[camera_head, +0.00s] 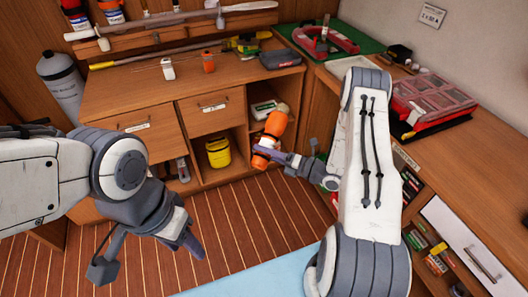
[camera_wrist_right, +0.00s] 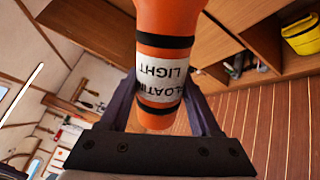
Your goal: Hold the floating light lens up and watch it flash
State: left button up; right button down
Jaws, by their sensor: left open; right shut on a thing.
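The floating light is an orange cylinder (camera_head: 274,127) with black bands. Its paler, rounded end, which looks like the lens, points up in the head view. My right gripper (camera_head: 264,153) is shut on its lower body, and the light is held up in front of the open cabinet shelves. In the right wrist view the floating light (camera_wrist_right: 165,25) stands between the fingers, its white label partly readable as "LIGHT"; its lens end is out of that frame. No flash is visible. My left gripper (camera_head: 148,254) is open and empty above the floor at the lower left.
A wooden workbench (camera_head: 140,93) with drawers stands behind, and a yellow container (camera_head: 218,152) sits on its lower shelf. The right counter (camera_head: 480,150) holds a red case (camera_head: 434,100). A grey bottle (camera_head: 62,83) stands at the left. The striped floor between is clear.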

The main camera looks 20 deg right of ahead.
notch_tip(320, 180, down, 3)
jog(key=n+b, duration=0.8)
jog(key=b, duration=0.1)
jog(key=n+b, duration=0.2)
jog(key=b, duration=0.3)
jog(key=f+n+b, duration=0.1)
jog(key=n+b, duration=0.1)
jog(key=b, duration=0.3)
jog(key=shift+r+n+b, duration=0.25)
jog(key=shift+n+b, duration=0.05)
jog(key=shift+b, duration=0.25)
